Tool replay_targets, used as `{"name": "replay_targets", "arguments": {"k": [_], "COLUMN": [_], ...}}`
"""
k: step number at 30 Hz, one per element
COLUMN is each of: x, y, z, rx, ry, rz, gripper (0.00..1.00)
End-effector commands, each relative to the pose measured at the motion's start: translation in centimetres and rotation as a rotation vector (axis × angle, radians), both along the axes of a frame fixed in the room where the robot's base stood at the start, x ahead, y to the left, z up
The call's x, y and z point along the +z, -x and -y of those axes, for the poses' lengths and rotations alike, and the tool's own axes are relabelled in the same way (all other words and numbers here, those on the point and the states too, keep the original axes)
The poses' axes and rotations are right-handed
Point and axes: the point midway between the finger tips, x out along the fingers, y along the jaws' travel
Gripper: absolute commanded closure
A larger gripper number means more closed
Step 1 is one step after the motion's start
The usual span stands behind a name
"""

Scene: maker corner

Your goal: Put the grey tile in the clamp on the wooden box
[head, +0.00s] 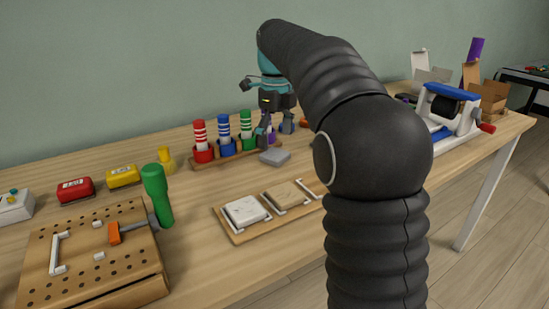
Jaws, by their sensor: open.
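The grey tile (275,157) lies flat on the table, in front of the marker-like rack and near the middle of the head view. My gripper (275,133) points down just behind and above the tile, with its fingers apart and nothing seen between them. A gap seems to show between the fingers and the tile, but the exact height is hard to tell. The wooden box (95,285) with a holed top is at the lower left. Its clamp (116,233) has an orange jaw, a grey shaft and a green handle. A white bracket (58,254) stands opposite the orange jaw, with open space between.
A wooden tray (238,237) holds a white tile (245,211) and a tan tile (285,195); my arm hides its right end. A rack (205,163) of coloured cylinders stands beside my gripper. Red (75,190) and yellow (123,176) boxes sit behind the wooden box.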

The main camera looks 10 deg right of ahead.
Motion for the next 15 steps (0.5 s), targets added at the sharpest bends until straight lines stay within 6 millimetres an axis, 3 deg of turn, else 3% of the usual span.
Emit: {"name": "replay_targets", "arguments": {"k": [6,15], "x": [-3.2,-3.9], "y": [-0.2,-0.3], "z": [-0.1,-0.1], "rx": [0.001,0.001], "ry": [0.0,0.0], "rz": [-0.003,0.0], "gripper": [0.08,0.08]}}
